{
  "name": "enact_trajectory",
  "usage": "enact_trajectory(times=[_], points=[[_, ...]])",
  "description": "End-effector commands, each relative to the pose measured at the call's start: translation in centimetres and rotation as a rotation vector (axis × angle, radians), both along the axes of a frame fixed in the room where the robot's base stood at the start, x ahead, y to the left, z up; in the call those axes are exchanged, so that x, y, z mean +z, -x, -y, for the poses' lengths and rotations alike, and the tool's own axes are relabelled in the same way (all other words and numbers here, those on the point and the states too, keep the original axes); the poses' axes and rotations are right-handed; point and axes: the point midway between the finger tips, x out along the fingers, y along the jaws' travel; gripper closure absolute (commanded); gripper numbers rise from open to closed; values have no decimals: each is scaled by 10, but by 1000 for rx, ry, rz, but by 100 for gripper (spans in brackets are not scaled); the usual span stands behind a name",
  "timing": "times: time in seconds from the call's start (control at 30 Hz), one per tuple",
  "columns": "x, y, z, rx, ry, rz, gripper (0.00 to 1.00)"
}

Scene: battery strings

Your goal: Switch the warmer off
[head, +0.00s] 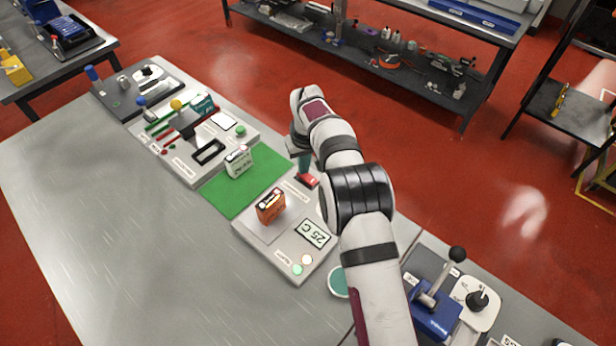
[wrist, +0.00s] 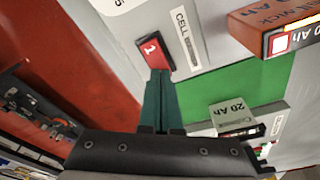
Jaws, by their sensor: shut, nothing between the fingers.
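The warmer (head: 262,240) is a pale panel with a display (head: 313,233) reading 25 C. An orange battery (head: 270,205) stands on it. Its red rocker switch (head: 307,181) is at the far edge; in the wrist view the red switch (wrist: 153,51) shows a white mark like a 1, beside a label (wrist: 187,37) starting "CELL". My gripper (head: 304,172) is shut and empty, its teal fingers pointing down at the switch. In the wrist view the fingertips (wrist: 160,75) are at the switch's lower edge; I cannot tell whether they touch it.
A green mat (head: 235,198) with a pale 20 Ah battery (head: 239,162) lies to the left. A green button (head: 296,270) and a pale button (head: 306,259) sit at the warmer's front. A blue lever device (head: 437,312) stands right. The table's front left is clear.

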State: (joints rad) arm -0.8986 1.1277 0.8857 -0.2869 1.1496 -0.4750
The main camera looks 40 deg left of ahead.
Motion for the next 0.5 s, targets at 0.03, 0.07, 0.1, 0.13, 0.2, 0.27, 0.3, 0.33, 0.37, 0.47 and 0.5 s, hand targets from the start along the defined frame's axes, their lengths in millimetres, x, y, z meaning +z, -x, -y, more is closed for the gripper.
enact_trajectory(times=[0.03,0.07,0.1,0.13,0.2,0.27,0.3,0.33,0.37,0.47,0.5], points=[[-1,0,0,0,0,0,100],[-1,0,0,0,0,0,100],[-2,0,0,0,1,-1,100],[-2,0,0,0,1,-1,100],[-3,0,0,0,1,-1,100],[-4,0,0,0,1,-1,100],[-5,0,0,0,1,-1,100],[-6,0,0,0,1,-1,100],[-6,0,0,0,1,-1,100],[-6,0,0,0,1,-1,100],[-4,0,0,-1,1,-1,100]])
